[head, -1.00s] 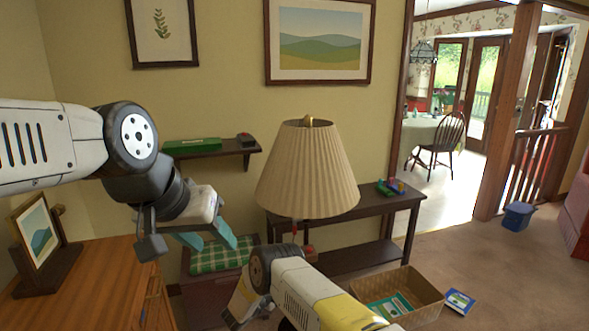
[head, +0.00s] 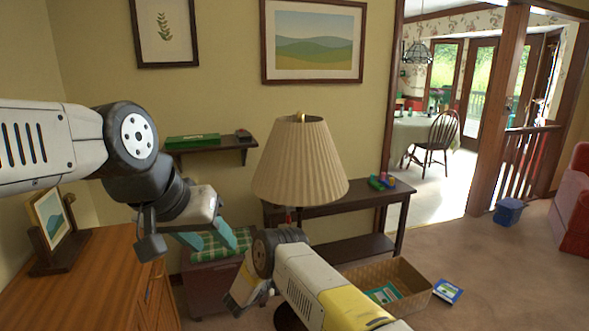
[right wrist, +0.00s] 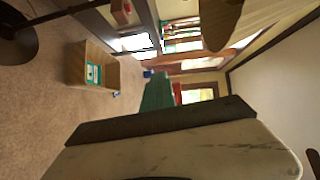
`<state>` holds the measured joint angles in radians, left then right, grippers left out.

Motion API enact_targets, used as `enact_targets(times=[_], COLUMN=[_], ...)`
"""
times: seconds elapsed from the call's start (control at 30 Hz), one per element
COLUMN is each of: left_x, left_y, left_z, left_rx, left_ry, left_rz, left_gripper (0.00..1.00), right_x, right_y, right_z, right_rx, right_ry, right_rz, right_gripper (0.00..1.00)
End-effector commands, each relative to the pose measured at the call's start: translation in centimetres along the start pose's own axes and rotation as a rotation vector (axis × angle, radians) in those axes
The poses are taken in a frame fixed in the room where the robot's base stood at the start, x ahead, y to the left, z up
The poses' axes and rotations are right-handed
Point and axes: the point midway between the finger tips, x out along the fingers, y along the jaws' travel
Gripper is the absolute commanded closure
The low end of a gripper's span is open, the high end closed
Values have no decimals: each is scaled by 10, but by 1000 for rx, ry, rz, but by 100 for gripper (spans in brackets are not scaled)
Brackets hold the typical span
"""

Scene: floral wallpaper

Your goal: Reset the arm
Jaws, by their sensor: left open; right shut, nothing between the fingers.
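My left arm comes in from the left in the head view. Its gripper (head: 208,238) has two teal fingers spread apart, with nothing between them, in front of the green plaid cushion. My right arm (head: 310,285), white and yellow, reaches up from the bottom, and its wrist bends down to the left in front of the lamp's lower part. Its fingertips are hard to make out there. In the right wrist view the teal fingers of my right gripper (right wrist: 158,92) are together and hold nothing.
A pleated lamp (head: 300,165) stands close beyond my right arm. A wooden dresser (head: 95,275) with a picture frame (head: 50,217) is below my left arm. A dark console table (head: 345,205), a wicker basket (head: 415,283) and a book (head: 447,290) are to the right. Carpet at right is mostly clear.

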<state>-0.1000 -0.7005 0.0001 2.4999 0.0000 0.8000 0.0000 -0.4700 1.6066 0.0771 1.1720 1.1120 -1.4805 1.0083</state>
Motion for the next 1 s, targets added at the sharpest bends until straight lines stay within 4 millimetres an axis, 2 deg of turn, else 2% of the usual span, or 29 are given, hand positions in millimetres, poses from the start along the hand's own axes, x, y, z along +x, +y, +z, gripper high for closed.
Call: enact_targets(times=[0.17,0.37,0.47,0.6,0.77,0.9,1.0], left_x=[0,0,0,0,0,0,0], left_y=[0,0,0,0,0,0,0], left_z=[0,0,0,0,0,0,0], left_rx=[0,0,0,0,0,0,0], left_ry=[-1,-1,-1,-1,-1,-1,-1], left_rz=[0,0,0,0,0,0,0], left_gripper=[53,53,53,53,53,53,53], right_x=[14,31,38,45,36,16,-4], right_y=[-34,-91,-132,-209,-292,-353,-389], right_z=[16,38,48,56,44,16,-12], right_rx=[-8,-34,-60,-128,-241,-364,-463], right_ry=[-62,-171,-251,-401,-576,-718,-811], right_rz=[27,65,83,103,106,93,78], right_gripper=[100,100,100,100,100,100,100])
